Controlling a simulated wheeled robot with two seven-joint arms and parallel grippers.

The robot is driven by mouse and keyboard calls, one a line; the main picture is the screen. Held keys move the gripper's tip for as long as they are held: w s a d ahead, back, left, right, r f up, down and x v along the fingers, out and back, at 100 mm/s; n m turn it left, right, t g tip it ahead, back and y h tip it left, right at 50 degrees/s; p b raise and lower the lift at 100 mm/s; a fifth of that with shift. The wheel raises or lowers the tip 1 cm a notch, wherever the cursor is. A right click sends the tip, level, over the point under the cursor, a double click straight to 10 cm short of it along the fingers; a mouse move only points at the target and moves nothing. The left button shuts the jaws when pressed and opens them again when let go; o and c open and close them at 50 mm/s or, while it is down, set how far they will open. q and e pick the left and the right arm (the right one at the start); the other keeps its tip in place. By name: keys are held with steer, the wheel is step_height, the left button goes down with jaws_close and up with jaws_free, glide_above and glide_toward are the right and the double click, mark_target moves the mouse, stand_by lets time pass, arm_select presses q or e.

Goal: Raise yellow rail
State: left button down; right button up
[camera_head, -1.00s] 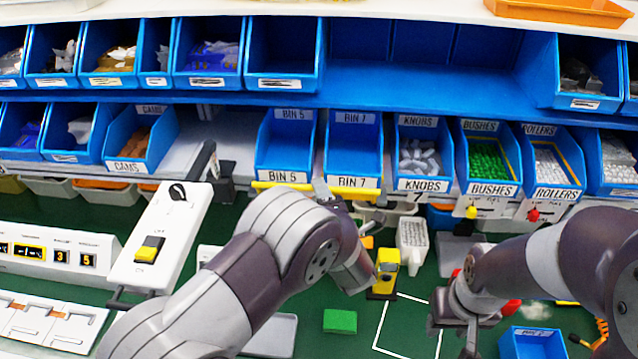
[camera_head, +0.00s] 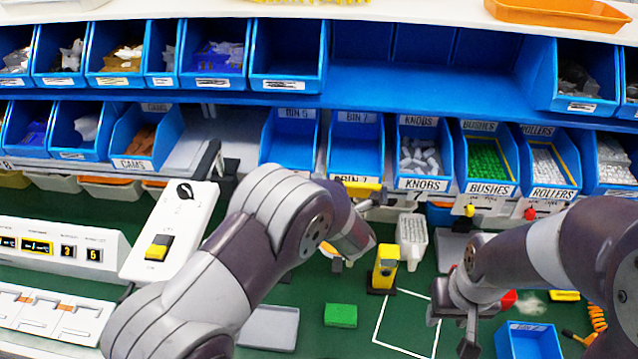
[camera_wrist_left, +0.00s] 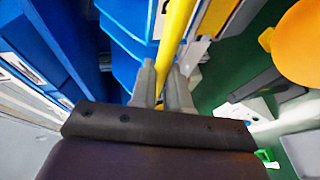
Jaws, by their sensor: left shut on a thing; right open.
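The yellow rail (camera_head: 361,189) runs along the front of the lower bin row, in front of the BIN 7 label in the head view. My left arm hides its left part. My left gripper (camera_head: 372,200) is shut on the rail. In the left wrist view the rail (camera_wrist_left: 176,30) runs up from between the two grey fingers (camera_wrist_left: 163,90). My right gripper (camera_head: 452,325) is open and empty, low over the bench at the right.
Blue bins, such as the KNOBS bin (camera_head: 422,155) and BUSHES bin (camera_head: 487,160), stand just behind. A yellow block (camera_head: 386,265), a green block (camera_head: 340,315) and a small blue bin (camera_head: 530,340) are on the green bench. A white switch panel (camera_head: 170,230) stands left.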

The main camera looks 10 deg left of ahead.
arm_select(q)
steer(key=shift+w, duration=0.1)
steer(key=c, duration=1.1)
jaws_free()
steer(key=shift+a, duration=0.1)
steer(key=b+v, duration=0.4)
steer(key=v, duration=0.8)
steer(key=shift+s+r+b, duration=0.25)
steer(key=shift+s+b, duration=0.05)
